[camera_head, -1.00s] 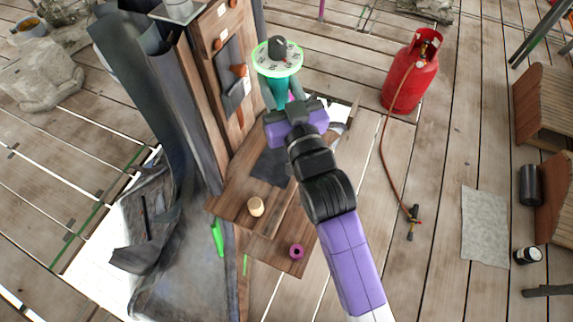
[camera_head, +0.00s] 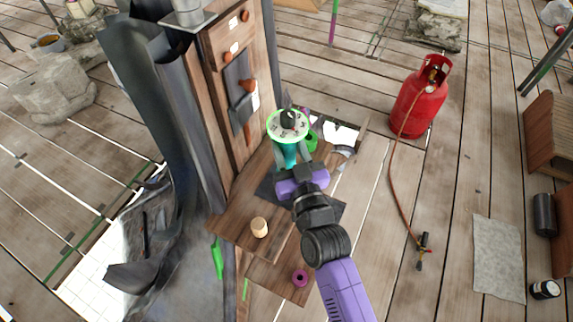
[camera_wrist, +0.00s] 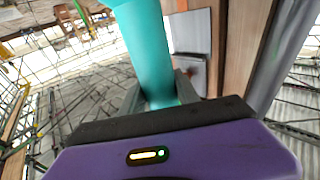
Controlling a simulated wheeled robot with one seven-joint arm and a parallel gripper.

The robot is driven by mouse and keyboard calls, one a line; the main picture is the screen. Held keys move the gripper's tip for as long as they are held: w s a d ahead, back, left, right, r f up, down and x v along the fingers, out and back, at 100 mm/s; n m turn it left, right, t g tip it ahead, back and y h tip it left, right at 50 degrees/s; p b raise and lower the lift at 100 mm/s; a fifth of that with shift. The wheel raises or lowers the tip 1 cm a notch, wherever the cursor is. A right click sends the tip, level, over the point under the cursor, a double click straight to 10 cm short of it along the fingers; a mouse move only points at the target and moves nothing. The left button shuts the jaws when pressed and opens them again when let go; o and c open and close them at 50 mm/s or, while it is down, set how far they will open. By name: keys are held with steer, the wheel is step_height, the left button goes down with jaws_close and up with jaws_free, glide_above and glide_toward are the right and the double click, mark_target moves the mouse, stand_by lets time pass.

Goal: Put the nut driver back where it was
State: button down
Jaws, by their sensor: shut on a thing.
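My gripper (camera_head: 291,168) is shut on a teal, round-bodied thing (camera_head: 289,153), held upright over the far part of the wooden bench top. A pale disc (camera_head: 287,125) with a bright green rim and a dark knob sits at its upper end. In the wrist view the teal body (camera_wrist: 148,45) stands between the fingers (camera_wrist: 160,92) and runs up out of the frame. I cannot tell for sure that it is the nut driver. Its lower end is hidden by my gripper, so I cannot tell whether it touches the bench.
The wooden bench (camera_head: 235,228) bears a dark mat (camera_head: 328,210), a pale wooden piece (camera_head: 260,227) and a magenta ring (camera_head: 300,278). A green ring-like thing (camera_head: 312,141) lies close beside the disc. A wooden upright (camera_head: 205,85) stands left; a red gas cylinder (camera_head: 418,97) stands right.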

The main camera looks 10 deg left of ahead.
mark_target(286, 159)
steer(key=shift+f+b, duration=2.95)
steer(key=shift+f, duration=0.4)
steer(key=c, duration=1.3)
jaws_free()
steer(key=shift+f, duration=0.25)
steer(key=shift+c, duration=0.2)
steer(key=o, duration=0.4)
steer(key=shift+o, duration=0.2)
steer(key=shift+r, duration=0.1)
steer(key=shift+r, duration=0.15)
steer(key=b+v, duration=0.3)
steer(key=v, duration=0.9)
